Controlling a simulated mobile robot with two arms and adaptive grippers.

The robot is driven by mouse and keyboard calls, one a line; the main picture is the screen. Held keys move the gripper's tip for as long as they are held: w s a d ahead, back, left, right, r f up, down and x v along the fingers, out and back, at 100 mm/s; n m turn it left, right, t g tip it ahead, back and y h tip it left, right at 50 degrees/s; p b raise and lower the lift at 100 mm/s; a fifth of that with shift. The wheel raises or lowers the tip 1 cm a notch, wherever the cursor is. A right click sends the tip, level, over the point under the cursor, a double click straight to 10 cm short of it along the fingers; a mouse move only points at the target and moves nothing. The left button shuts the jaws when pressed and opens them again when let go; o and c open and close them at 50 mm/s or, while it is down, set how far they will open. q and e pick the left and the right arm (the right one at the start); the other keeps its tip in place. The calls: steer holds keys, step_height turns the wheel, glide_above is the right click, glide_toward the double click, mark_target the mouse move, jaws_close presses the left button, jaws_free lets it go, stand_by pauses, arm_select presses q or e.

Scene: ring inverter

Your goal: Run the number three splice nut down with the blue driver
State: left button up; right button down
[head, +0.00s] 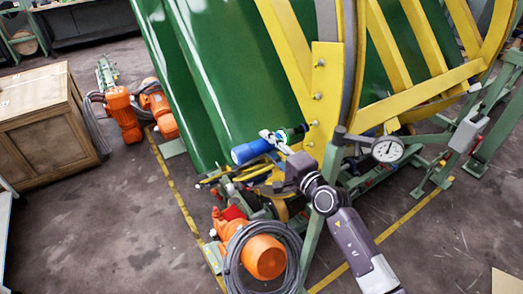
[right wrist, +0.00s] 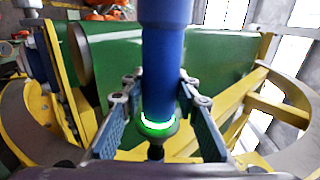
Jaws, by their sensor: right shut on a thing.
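The blue driver (head: 252,151) is held crosswise by my right gripper (head: 274,140), its front end pointing at the yellow splice plate (head: 326,80). In the right wrist view the driver body (right wrist: 163,65) stands between the two finger pads, with a glowing green ring (right wrist: 157,124) and a dark tip beyond it. Several nuts sit in a column on the plate, including an upper nut (head: 319,63) and a middle nut (head: 317,96). The driver's front is close to the lower nuts; I cannot tell whether it touches one. My left gripper is out of view.
The green and yellow ring (head: 215,70) fills the top centre. A dial gauge (head: 387,149) is right of my right arm. An orange robot (head: 263,256) with coiled cables stands below the driver. A wooden crate (head: 40,125) stands at left. Floor is clear at lower left.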

mark_target(282, 141)
steer(key=shift+w+d+r+b, duration=0.2)
steer(key=shift+w+d+b, duration=0.5)
steer(key=shift+d, duration=0.2)
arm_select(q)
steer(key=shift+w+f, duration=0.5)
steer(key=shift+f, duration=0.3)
arm_select(e)
steer(key=shift+d, duration=0.1)
arm_select(q)
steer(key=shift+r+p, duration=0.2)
steer(key=shift+p, duration=0.1)
arm_select(e)
steer(key=shift+r, duration=0.25)
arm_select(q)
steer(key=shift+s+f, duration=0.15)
arm_select(e)
steer(key=shift+f, duration=0.1)
arm_select(q)
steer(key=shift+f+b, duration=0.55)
steer(key=shift+b, duration=0.2)
arm_select(e)
steer(key=shift+w+d, duration=0.35)
steer(key=shift+d, duration=0.15)
